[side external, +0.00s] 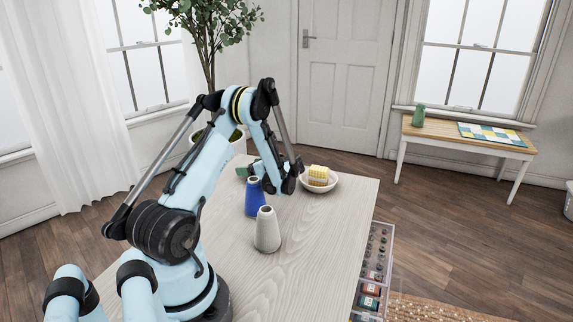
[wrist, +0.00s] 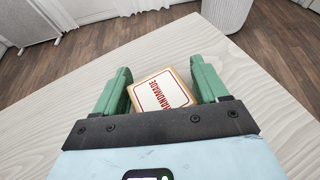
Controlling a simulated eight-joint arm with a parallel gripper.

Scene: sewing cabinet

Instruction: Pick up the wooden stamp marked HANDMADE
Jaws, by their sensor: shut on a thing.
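The wooden stamp (wrist: 160,92) shows in the wrist view, with a white label, a red border and the word HANDMADE on its face. It sits between the two green fingers of my gripper (wrist: 162,88), which is shut on it. The pale wood tabletop lies below and around it; I cannot tell whether the stamp touches the table. The stamp cannot be made out there.
On the table (side external: 325,225) stand a blue cone (side external: 254,197) and a grey-white cone (side external: 267,230), close to my arm. A white bowl (side external: 333,184) with yellow things (side external: 318,174) sits right of my gripper. Drawers (side external: 371,285) are at the right edge. The table's front right is clear.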

